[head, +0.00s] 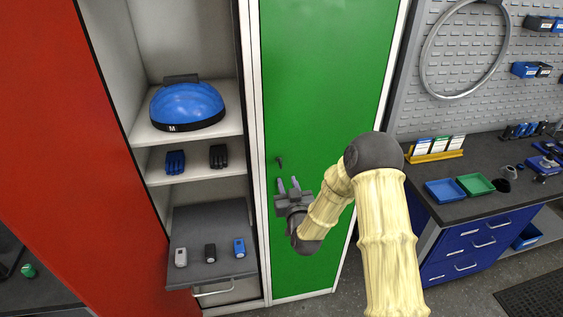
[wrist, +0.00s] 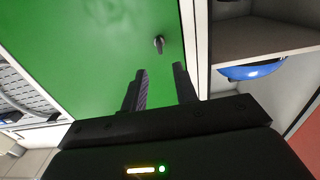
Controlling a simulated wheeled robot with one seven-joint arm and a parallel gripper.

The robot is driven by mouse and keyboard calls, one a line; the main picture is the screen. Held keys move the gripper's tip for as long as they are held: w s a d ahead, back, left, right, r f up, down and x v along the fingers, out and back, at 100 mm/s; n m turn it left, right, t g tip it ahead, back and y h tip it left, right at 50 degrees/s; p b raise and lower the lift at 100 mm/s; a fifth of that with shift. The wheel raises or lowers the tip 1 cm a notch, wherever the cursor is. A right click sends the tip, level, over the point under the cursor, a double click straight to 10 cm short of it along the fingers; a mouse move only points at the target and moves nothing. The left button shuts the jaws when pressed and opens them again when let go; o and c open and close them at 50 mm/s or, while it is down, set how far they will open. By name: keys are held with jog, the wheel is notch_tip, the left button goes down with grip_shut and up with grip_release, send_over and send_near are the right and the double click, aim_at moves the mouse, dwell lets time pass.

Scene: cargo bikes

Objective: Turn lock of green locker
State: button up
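The green locker (head: 325,75) has its door closed and fills the middle of the head view. Its small dark lock (head: 280,161) sits near the left edge of the door. My gripper (head: 288,184) is open and empty, just below the lock, with its fingers pointing up toward it. In the wrist view the green locker door (wrist: 95,50) fills the left. The lock (wrist: 159,44) shows beyond and between the two fingertips of my gripper (wrist: 160,68), apart from both.
An open locker with a red door (head: 60,150) stands at the left, its shelves holding a blue helmet (head: 186,104), gloves and small devices on a pulled-out drawer (head: 212,222). A workbench (head: 480,165) with trays stands at the right.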

aim_at(281, 165)
jog(key=p+x, duration=0.3)
jog(key=x, duration=0.5)
jog(key=shift+p+x, duration=0.35)
jog(key=shift+x, duration=0.45)
jog(key=shift+s, duration=0.15)
jog(key=shift+d, duration=0.1)
grip_shut()
